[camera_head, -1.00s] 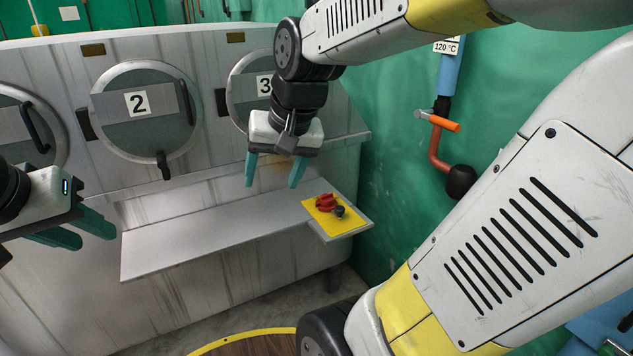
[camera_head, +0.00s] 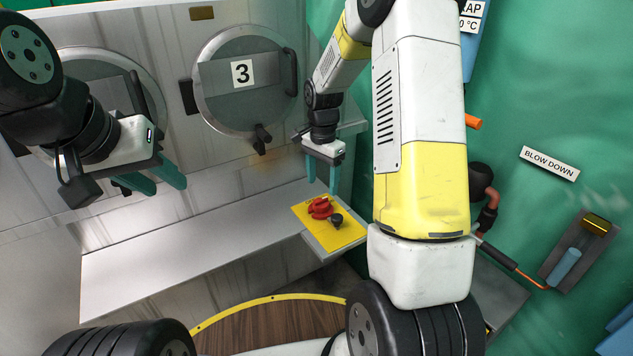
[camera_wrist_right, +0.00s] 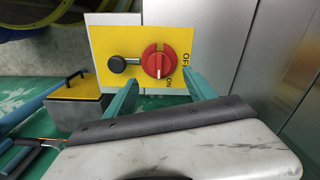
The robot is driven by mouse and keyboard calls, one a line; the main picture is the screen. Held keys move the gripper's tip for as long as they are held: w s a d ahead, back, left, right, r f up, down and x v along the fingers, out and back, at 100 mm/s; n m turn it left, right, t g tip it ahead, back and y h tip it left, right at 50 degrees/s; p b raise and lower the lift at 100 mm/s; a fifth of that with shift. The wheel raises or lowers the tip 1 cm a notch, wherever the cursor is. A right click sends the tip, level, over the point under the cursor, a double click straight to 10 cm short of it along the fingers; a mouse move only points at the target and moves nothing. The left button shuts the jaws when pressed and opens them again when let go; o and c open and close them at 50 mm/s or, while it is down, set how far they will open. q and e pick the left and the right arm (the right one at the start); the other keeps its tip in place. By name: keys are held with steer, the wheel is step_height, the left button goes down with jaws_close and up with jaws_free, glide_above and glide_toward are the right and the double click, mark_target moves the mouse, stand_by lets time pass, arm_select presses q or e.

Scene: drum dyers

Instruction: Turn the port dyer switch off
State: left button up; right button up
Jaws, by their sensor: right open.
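The switch is a red rotary knob (camera_head: 320,208) on a yellow plate (camera_head: 345,234) at the right end of the grey shelf; a black knob (camera_head: 337,221) stands beside it. In the right wrist view the red knob (camera_wrist_right: 158,61) has a white pointer line and lettering by it, with ON near its lower right and OFF further right. My right gripper (camera_head: 322,188) is open, fingers down, above and just behind the red knob; its fingertips (camera_wrist_right: 160,80) straddle the knob's near side in the wrist view. Contact cannot be told. My left gripper (camera_head: 158,180) is open and empty before the dyers.
The grey shelf (camera_head: 160,270) runs along the dyer fronts and is bare. Dyer door 3 (camera_head: 245,90) is shut behind the right gripper. On the green wall at right are an orange-handled valve (camera_head: 473,122) and a BLOW DOWN sign (camera_head: 549,163).

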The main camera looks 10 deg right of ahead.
mark_target(321, 206)
step_height(321, 206, down, 6)
steer(key=shift+f, duration=0.15)
steer(key=shift+c, duration=0.2)
steer(key=c, duration=1.3)
